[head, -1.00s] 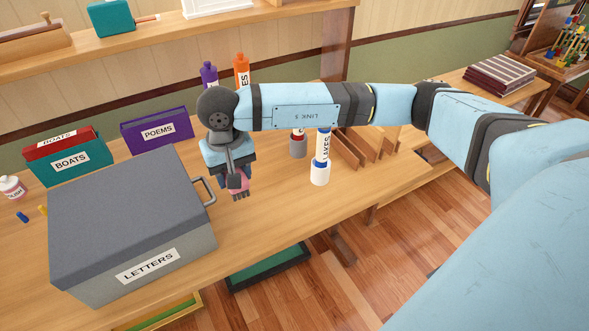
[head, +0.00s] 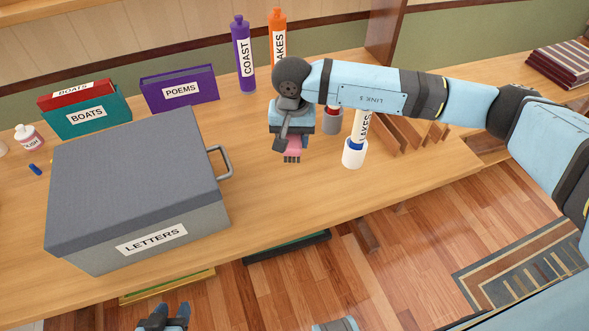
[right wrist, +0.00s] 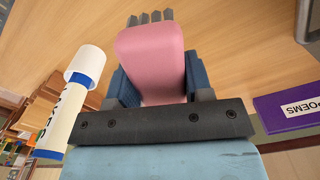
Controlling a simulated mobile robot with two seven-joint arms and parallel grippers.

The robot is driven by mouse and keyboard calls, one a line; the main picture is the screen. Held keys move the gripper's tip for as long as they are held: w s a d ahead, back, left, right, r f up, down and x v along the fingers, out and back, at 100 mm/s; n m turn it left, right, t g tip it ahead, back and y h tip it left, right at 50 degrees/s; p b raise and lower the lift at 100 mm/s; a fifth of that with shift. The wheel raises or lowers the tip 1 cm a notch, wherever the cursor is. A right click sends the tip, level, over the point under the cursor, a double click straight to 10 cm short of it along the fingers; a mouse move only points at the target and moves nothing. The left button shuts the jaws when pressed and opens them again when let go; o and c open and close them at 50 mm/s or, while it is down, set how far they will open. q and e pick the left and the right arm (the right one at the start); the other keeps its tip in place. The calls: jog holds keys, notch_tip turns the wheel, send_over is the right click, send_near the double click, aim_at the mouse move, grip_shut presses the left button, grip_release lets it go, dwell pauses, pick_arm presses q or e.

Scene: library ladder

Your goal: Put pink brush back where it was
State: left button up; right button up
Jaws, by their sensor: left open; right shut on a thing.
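My right gripper (head: 292,138) is shut on the pink brush (head: 293,147) above the wooden desk, right of the grey LETTERS box (head: 150,180). The brush's grey bristles point down toward the desk. In the right wrist view the pink brush (right wrist: 152,58) sits between the blue fingers, bristles outward. I cannot tell if the bristles touch the desk. My left gripper (head: 163,318) is open and empty at the bottom edge, below the desk front.
Purple COAST (head: 243,60) and orange (head: 278,40) bottles stand behind. A purple POEMS box (head: 180,90) and teal BOATS box (head: 88,115) are at back left. Desk front centre is clear.

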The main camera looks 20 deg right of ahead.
send_over(293, 178)
notch_tip(293, 178, down, 7)
jog(key=shift+f, duration=2.4)
jog(key=shift+f, duration=0.15)
jog(key=shift+f+b, duration=0.15)
jog(key=shift+b, duration=0.25)
jog(key=o, duration=0.9)
jog(key=shift+r, duration=0.2)
